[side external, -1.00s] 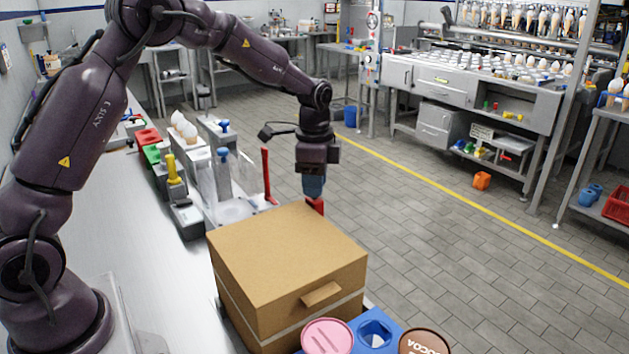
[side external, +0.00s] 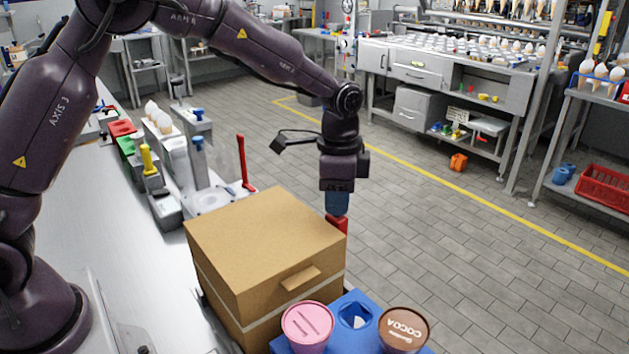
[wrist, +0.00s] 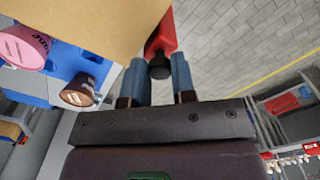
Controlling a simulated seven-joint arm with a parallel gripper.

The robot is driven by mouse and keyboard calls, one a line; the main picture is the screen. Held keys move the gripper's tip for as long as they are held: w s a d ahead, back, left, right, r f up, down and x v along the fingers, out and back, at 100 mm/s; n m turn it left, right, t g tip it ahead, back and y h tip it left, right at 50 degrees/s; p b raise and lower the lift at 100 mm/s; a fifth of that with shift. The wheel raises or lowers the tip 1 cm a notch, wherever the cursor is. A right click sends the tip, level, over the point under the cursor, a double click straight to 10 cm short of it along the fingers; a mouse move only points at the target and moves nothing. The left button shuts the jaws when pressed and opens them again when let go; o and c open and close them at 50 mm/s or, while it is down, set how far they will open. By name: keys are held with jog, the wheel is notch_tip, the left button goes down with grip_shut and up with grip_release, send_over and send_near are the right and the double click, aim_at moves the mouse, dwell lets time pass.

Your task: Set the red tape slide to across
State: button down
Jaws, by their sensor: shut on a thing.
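The red tape slide (wrist: 162,36) shows in the wrist view beside the cardboard box (wrist: 95,18), with a black knob (wrist: 159,68) at its near end. My gripper (wrist: 158,72) is shut on the slide at this knob, one blue finger on each side. In the side external view my gripper (side external: 337,205) points down just beyond the far right edge of the box (side external: 265,245). Part of the red slide (side external: 338,222) shows below the fingers. Its lower part is hidden behind the box.
A red upright bar (side external: 242,163) stands behind the box.

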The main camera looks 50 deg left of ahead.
jog(key=shift+d, duration=1.75)
jog(key=c, duration=0.9)
grip_release()
jog(key=shift+c, duration=0.2)
notch_tip(320, 180, up, 13)
